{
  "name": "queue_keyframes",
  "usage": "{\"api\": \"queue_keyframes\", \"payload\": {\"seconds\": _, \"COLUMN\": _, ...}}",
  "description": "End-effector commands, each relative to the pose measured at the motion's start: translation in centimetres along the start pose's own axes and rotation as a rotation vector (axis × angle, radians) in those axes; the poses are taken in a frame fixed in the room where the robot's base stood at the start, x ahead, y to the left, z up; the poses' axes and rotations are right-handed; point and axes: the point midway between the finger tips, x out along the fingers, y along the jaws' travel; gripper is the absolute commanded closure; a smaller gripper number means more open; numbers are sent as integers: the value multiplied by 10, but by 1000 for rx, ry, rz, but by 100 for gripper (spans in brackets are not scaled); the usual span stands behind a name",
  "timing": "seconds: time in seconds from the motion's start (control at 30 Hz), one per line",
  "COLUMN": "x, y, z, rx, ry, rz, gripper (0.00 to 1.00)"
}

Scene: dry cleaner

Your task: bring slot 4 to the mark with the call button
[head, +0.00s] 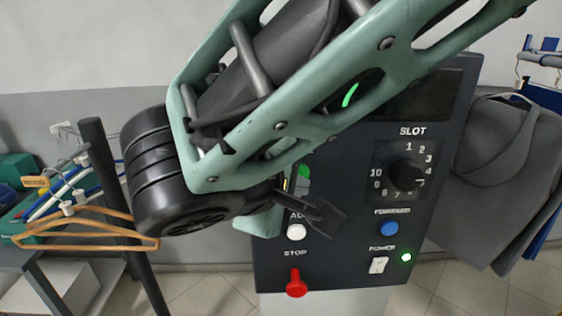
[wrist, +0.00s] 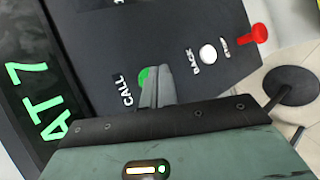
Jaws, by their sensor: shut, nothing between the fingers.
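The dark control panel (head: 345,250) fills the middle of the head view. Its green CALL button (wrist: 145,76) shows in the wrist view, partly covered by my fingertips; a green part of it shows behind my arm in the head view (head: 305,171). My gripper (wrist: 157,86) is shut and empty, its tips over or just in front of the button; I cannot tell whether they touch. The display (wrist: 36,100) reads "AT 7" in green. The SLOT dial (head: 405,177) is at the panel's right; its pointer setting is too small to read surely.
Close by are a white BACK button (head: 296,232), red STOP button (head: 296,284), blue FORWARD button (head: 389,228) and POWER switch (head: 378,265) with a lit green lamp (head: 406,257). A grey garment (head: 510,170) hangs right; hangers (head: 75,228) hang left.

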Motion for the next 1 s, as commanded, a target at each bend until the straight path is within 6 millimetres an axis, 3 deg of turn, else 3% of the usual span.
{"api": "queue_keyframes", "payload": {"seconds": 1.0, "x": 6, "y": 5, "z": -4, "rx": 0, "ry": 0, "rz": 0, "gripper": 100}}
